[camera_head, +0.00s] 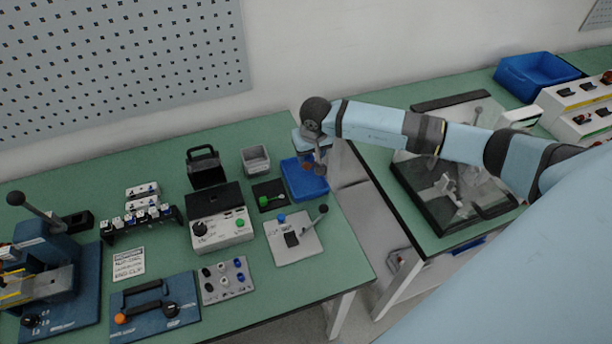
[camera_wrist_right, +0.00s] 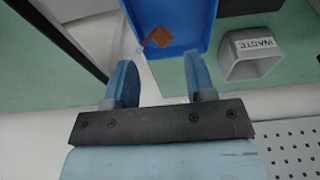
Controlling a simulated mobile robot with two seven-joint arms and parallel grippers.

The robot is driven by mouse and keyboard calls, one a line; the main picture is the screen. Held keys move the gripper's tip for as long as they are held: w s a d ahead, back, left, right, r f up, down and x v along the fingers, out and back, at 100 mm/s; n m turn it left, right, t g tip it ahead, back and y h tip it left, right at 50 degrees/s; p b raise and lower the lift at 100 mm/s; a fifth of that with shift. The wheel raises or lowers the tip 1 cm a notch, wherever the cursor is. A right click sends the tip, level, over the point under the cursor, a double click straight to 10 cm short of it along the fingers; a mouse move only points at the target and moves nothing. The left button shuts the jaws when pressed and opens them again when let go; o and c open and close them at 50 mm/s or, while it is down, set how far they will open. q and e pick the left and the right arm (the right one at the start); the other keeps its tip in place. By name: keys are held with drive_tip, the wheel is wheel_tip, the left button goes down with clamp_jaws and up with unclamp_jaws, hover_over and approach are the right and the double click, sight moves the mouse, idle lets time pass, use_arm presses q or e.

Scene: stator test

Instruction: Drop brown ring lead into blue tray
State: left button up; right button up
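The blue tray (camera_head: 303,188) sits at the right end of the left green table. It also shows at the top of the right wrist view (camera_wrist_right: 197,38). The brown ring lead (camera_wrist_right: 157,38) is a small brown piece with a thin pale end, seen against the tray near its left wall in that view. I cannot tell whether it rests in the tray or is above it. My right gripper (camera_wrist_right: 158,80) is open, its blue fingers apart with nothing between them, and it hangs over the tray (camera_head: 318,160). My left gripper is out of view.
A grey waste bin (camera_wrist_right: 252,55) stands beside the tray, also in the head view (camera_head: 256,160). A black pad with a green part (camera_head: 268,195) and a pale lever fixture (camera_head: 295,238) are close by. A gap separates this table from the right one.

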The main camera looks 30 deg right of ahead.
drive_tip(key=shift+r, duration=0.1)
wheel_tip(320, 180, up, 13)
drive_tip(key=s+b, duration=0.1)
drive_tip(key=s, duration=0.1)
drive_tip(key=shift+s+a+r+b, duration=0.2)
drive_tip(key=shift+s+a+b, duration=0.1)
drive_tip(key=shift+s+b, duration=0.1)
idle(0.3)
